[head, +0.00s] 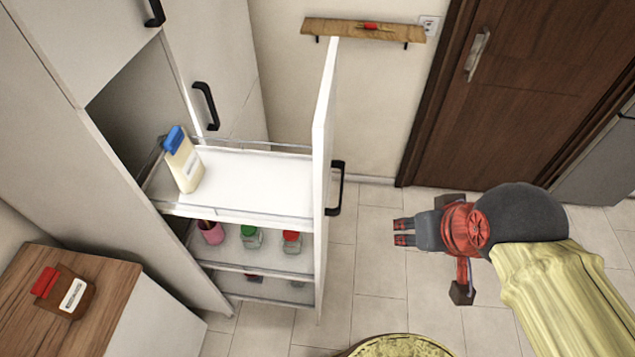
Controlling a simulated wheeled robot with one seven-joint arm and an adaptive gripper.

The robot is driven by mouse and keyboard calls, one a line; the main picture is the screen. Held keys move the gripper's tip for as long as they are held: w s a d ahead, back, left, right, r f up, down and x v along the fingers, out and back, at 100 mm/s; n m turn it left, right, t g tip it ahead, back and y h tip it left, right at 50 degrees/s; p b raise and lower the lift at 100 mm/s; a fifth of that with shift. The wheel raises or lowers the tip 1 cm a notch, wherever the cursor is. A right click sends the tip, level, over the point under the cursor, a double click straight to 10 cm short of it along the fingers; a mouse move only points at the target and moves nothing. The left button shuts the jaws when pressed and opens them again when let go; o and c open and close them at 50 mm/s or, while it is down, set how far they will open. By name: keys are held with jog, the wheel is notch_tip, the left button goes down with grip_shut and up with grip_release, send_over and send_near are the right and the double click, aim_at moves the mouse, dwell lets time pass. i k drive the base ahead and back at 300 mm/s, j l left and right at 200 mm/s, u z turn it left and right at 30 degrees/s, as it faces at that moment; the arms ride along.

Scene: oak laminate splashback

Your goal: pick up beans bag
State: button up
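Two labelled packages could be the beans bag, and I cannot tell which one holds beans. A cream package with a blue top (184,161) leans on the white upper shelf (255,178) of the pulled-out pantry unit, at its left end. A brown package with a red top and white label (66,291) is on the wooden counter (101,304) at the lower left. My gripper (397,232) is over the floor, right of the pantry unit, pointing left and apart from both packages. Its two fingers look close together with nothing visible between them; their opening is unclear.
The tall pantry door panel (322,150) with a black handle (336,188) stands between my gripper and the shelves. Lower shelves hold a pink cup (211,232), a green-lidded jar (250,236) and a red-lidded jar (291,241). Tiled floor (375,280) is clear around my gripper.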

aim_at(70, 296)
jog(key=k+l+u, duration=0.1)
jog(key=u, duration=0.25)
jog(key=k+l+u, duration=0.15)
jog(key=u, duration=0.2)
jog(key=l+u, duration=0.1)
jog(key=u, duration=1.5)
jog(key=i+j+z, duration=0.75)
jog(key=i, duration=0.15)
